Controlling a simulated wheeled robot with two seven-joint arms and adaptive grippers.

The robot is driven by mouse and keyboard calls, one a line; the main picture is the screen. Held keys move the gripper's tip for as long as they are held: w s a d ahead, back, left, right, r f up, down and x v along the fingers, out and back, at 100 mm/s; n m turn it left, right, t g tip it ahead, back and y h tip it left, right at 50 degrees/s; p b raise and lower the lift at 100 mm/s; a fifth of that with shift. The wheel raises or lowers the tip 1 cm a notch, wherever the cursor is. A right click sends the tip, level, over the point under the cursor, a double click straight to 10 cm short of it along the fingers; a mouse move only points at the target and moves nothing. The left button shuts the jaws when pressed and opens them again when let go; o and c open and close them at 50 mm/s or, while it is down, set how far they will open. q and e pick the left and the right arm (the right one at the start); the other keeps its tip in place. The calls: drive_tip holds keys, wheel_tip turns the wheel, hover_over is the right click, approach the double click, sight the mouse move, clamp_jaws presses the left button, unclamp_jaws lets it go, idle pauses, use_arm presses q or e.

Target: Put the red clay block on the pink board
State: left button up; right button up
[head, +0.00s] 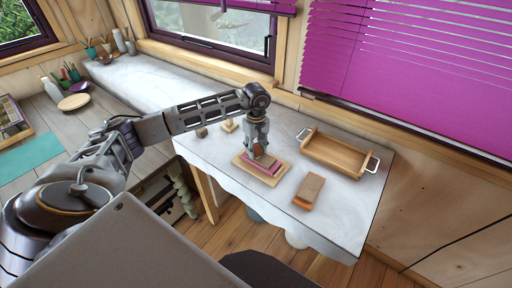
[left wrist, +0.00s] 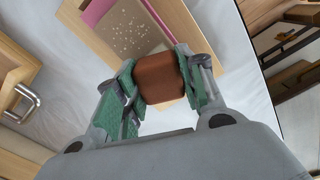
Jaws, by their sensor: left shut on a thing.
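My left gripper (head: 259,152) is shut on the red clay block (left wrist: 160,78), a reddish-brown rounded block between the green finger pads in the left wrist view. In the head view the gripper points down over the pink board (head: 273,170), which lies on a larger wooden board. In the left wrist view the pink board (left wrist: 97,11) shows beyond the block, with a brown speckled slab (left wrist: 130,30) on it. I cannot tell whether the held block touches anything below. My right gripper is not in view.
A wooden tray (head: 335,153) with metal handles stands to the right. An orange block with a brown top (head: 308,191) lies near the table's front edge. Small pieces (head: 229,125) stand behind the gripper. The white tabletop (head: 350,205) is clear at front right.

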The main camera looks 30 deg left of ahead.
sight(256, 151)
use_arm(q)
drive_tip(key=shift+f, duration=0.15)
drive_tip(key=o, duration=1.1)
drive_tip(key=shift+r, duration=0.25)
drive_tip(key=shift+r, duration=0.35)
wheel_tip(256, 151, up, 11)
drive_tip(key=shift+r+b, duration=0.1)
drive_tip(key=shift+b, duration=1.05)
